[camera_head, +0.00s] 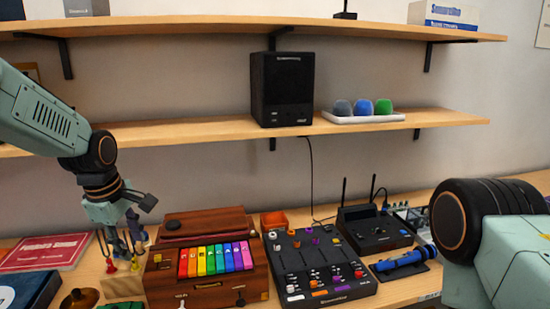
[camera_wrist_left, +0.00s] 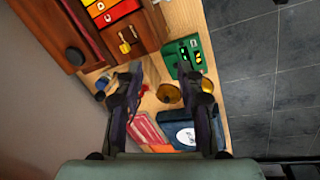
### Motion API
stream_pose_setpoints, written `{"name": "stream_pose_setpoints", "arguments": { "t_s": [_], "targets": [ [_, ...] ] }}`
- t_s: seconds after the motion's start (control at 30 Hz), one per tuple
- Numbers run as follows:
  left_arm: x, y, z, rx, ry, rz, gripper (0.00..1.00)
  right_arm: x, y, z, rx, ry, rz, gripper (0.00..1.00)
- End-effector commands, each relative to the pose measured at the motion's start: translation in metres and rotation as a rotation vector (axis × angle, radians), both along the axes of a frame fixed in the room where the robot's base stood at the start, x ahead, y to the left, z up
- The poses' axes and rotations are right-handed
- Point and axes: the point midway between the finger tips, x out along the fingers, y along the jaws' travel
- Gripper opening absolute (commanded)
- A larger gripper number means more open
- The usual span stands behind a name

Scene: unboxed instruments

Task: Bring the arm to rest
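My left arm comes in from the left in the head view, with its gripper (camera_head: 121,250) pointing down over the left part of the wooden table. In the left wrist view the two dark fingers of the left gripper (camera_wrist_left: 158,66) stand well apart, with nothing held between them. Below them are table surface, a brown round knob-like thing (camera_wrist_left: 168,93) and a green box (camera_wrist_left: 184,57). A small light wooden block (camera_head: 122,285) with coloured pegs shows just below the gripper in the head view. Part of my right arm fills the lower right; its gripper is out of view.
A wooden instrument with rainbow keys (camera_head: 206,275) stands right of the left gripper. A black mixer (camera_head: 320,265) and a black device with antennas (camera_head: 375,229) stand further right. A red book (camera_head: 45,253) lies left. A shelf (camera_head: 200,133) with a black speaker (camera_head: 282,90) hangs above.

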Motion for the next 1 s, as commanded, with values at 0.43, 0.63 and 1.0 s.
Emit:
{"name": "stream_pose_setpoints", "arguments": {
  "t_s": [0.43, 0.63, 1.0],
  "targets": [
    [-0.031, -0.047, -0.163, 0.215, -0.255, -0.740, 0.38, 0.000, 0.000, -0.049, 0.000, -0.001, 0.000, 0.40],
    [-0.101, -0.062, -0.275, 0.323, -0.242, -1.024, 0.38, 0.000, 0.000, -0.091, 0.000, 0.000, 0.000, 0.40],
    [-0.269, -0.071, -0.430, 0.317, -0.044, -1.307, 0.38, 0.001, 0.000, -0.166, 0.000, 0.000, 0.000, 0.40]
  ]
}}
